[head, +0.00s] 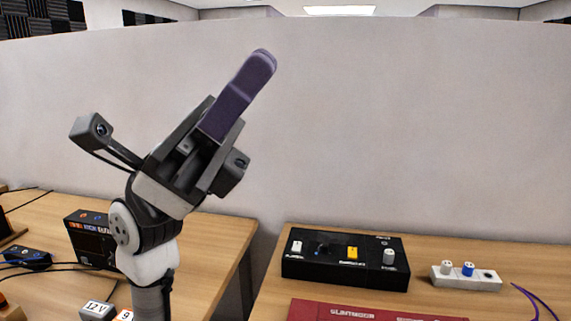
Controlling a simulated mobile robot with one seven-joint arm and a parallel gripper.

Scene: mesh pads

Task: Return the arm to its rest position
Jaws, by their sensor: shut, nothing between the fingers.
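My gripper (262,62) shows in the head view, left of centre. It is raised well above the tables and tilted up to the right. Its purple fingers are closed together with nothing between them. My arm comes up from the bottom edge below it, with white and black links. The gripper stands in front of the pale wall and appears to touch nothing.
A black control box (345,262) with knobs, a white knob strip (466,278) and a red panel (360,312) lie on the right table (420,243). The left table (218,240) holds a dark box (88,240) and cables. A gap separates the tables.

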